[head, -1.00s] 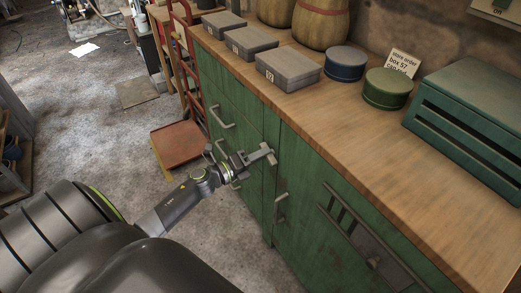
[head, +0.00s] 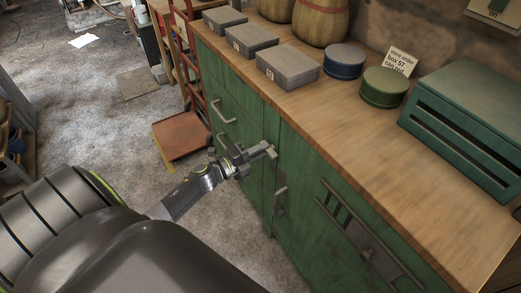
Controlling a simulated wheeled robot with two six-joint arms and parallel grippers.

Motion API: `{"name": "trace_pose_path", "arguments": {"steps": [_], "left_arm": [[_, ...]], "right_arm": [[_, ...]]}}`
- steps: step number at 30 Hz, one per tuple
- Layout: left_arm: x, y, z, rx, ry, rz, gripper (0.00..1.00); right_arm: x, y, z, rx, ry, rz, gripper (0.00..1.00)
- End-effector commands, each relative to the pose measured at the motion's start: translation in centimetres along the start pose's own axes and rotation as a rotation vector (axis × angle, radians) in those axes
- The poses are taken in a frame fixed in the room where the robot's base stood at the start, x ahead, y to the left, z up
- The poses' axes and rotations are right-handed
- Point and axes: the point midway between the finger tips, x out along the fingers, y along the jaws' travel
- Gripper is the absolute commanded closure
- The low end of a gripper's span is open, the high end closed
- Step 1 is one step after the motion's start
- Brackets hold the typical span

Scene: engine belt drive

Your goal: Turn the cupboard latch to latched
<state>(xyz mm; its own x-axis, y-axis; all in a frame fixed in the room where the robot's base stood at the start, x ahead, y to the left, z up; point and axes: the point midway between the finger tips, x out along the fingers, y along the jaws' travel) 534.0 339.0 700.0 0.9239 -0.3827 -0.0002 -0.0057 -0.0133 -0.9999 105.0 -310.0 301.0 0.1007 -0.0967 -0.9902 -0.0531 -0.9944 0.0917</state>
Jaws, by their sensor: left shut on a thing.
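The green cupboard (head: 315,185) stands under a wooden worktop. My left gripper (head: 264,153) is at the upper part of its front, below the worktop edge. It is shut on a small pale metal piece, which I take to be the cupboard latch (head: 271,151). The fingers hide most of the latch, so I cannot tell its exact angle. My right gripper is not in view.
Grey boxes (head: 288,67), a blue tin (head: 344,61), a green tin (head: 384,87) and a green slotted case (head: 465,125) stand on the worktop (head: 385,155). A red hand truck (head: 181,134) stands left of the cupboard. Drawer handles (head: 223,111) jut out near my left arm.

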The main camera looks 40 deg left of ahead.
Motion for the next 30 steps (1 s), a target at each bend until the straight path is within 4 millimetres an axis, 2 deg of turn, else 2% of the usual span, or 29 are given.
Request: {"name": "trace_pose_path", "arguments": {"steps": [7, 8, 12, 25, 30], "left_arm": [[0.0, 0.0, 0.0, -0.004, -0.001, 0.000, 1.00], [0.0, 0.0, 0.0, -0.004, -0.001, 0.000, 0.82], [0.0, 0.0, 0.0, -0.003, -0.001, 0.000, 0.64], [-0.1, 0.0, 0.0, -0.001, 0.000, 0.001, 0.63], [-1.5, 0.2, 0.1, 0.002, 0.000, 0.003, 0.63]], "right_arm": [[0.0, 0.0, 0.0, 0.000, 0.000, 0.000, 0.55], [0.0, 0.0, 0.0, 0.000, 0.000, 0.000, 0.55], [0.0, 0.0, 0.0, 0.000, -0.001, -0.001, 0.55], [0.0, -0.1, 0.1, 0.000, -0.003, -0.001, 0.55], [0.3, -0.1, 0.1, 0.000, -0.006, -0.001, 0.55]]}}
